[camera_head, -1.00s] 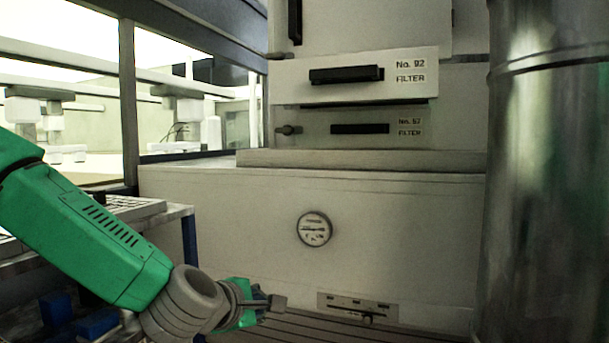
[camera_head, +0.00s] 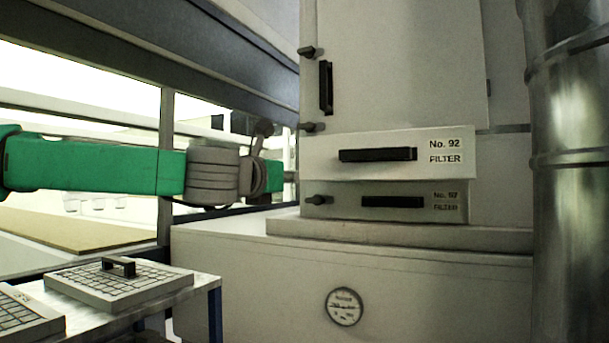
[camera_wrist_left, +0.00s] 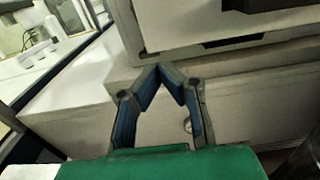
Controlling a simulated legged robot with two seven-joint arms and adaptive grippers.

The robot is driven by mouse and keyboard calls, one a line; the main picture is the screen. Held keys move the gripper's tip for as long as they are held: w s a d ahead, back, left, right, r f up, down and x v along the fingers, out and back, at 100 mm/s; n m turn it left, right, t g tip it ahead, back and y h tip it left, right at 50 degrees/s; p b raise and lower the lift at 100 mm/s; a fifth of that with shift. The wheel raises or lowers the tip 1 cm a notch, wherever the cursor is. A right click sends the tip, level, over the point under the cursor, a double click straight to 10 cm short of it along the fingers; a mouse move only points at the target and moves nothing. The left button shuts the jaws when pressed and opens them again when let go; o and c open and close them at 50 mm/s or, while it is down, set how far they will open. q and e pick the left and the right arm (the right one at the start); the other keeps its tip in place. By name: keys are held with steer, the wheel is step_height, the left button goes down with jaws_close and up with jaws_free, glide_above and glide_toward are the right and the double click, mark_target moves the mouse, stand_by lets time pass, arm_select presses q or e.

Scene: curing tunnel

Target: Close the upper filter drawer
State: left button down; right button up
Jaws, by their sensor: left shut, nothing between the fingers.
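The upper filter drawer (camera_head: 320,155), labelled No. 92, has a pale front and a black bar handle (camera_head: 378,155). It stands out from the cabinet, farther forward than the lower drawer (camera_head: 330,207). My left gripper (camera_head: 277,172) is left of the drawers in the head view, partly hidden behind my wrist. In the left wrist view my left gripper (camera_wrist_left: 160,70) is shut and empty, its fingertips together. Drawer fronts with dark handles show at the upper right there, apart from the fingertips in the picture; contact cannot be told. My right gripper is out of view.
A pale ledge (camera_head: 400,234) runs below the drawers. A round gauge (camera_head: 344,306) is on the cabinet front. A metal cylinder (camera_head: 570,200) stands at the right. A table with a gridded tray (camera_head: 118,288) is at the lower left. Window posts stand behind my arm.

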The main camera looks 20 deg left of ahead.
mark_target(307, 178)
arm_select(q)
steer(key=w, duration=0.3)
steer(key=w+p, duration=0.1)
steer(key=shift+w+a, duration=0.4)
steer(key=shift+w+d, duration=0.3)
steer(key=shift+w, duration=0.3)
steer(key=shift+w+d, duration=0.15)
steer(key=shift+d, duration=0.25)
steer(key=shift+a, duration=0.15)
